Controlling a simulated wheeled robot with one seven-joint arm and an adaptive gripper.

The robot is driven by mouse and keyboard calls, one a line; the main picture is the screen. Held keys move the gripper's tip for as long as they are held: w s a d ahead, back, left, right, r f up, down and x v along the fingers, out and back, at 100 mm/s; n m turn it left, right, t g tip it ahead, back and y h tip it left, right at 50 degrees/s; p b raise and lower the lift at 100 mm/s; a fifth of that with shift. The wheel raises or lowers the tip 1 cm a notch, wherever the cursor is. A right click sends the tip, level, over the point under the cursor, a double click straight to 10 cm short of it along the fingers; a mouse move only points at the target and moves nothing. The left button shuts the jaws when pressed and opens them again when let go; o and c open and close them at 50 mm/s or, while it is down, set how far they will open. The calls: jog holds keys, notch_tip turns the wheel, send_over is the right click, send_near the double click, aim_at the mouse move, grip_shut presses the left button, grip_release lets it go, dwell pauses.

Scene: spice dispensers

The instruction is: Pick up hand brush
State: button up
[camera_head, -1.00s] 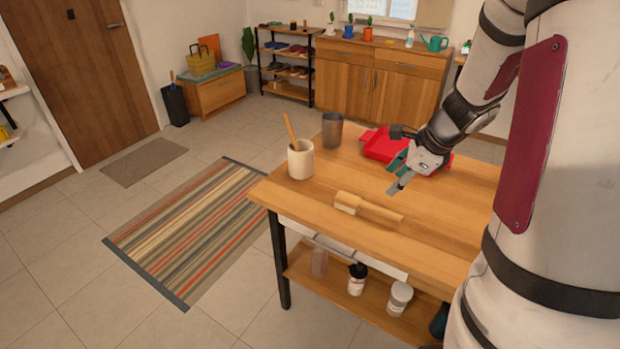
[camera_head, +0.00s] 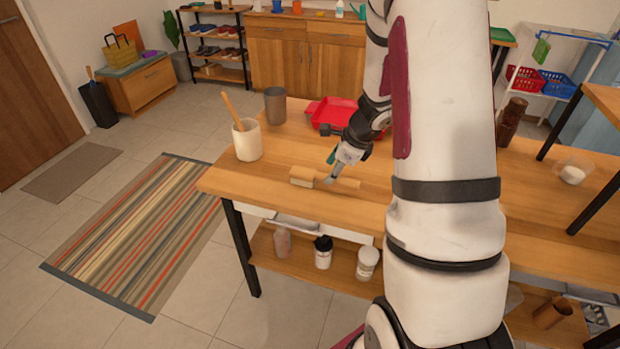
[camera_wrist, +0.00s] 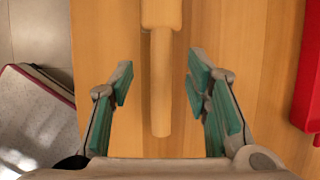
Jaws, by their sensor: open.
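The hand brush (camera_head: 303,176) lies on the wooden table, with a pale bristle block at its left end and a wooden handle pointing right. In the wrist view its handle (camera_wrist: 161,85) runs down from the top edge and ends between my gripper's fingers. My gripper (camera_head: 330,172) is over the handle in the head view. In the wrist view my gripper (camera_wrist: 158,80) is open, with green pads on either side of the handle and a gap on both sides.
A cream crock (camera_head: 247,143) with a wooden utensil stands left of the brush. A grey cup (camera_head: 275,106) and a red dustpan-like tray (camera_head: 337,112) stand behind. The table's front edge (camera_head: 300,222) is close to the brush. Bottles (camera_head: 323,254) stand on the lower shelf.

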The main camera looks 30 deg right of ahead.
aim_at(327, 175)
jog(key=x, duration=0.4)
jog(key=shift+w+b, duration=0.1)
jog(key=shift+b, duration=0.25)
grip_shut()
jog(key=shift+r, duration=0.1)
jog(key=shift+r, duration=0.45)
jog(key=p+v, duration=0.1)
jog(key=v, duration=0.2)
jog(key=shift+w, duration=0.2)
jog(key=s, duration=0.5)
jog(key=s+d+r+b, duration=0.1)
jog(key=s, duration=0.9)
jog(key=shift+d+r+b, duration=0.15)
jog(key=shift+d+b, duration=0.2)
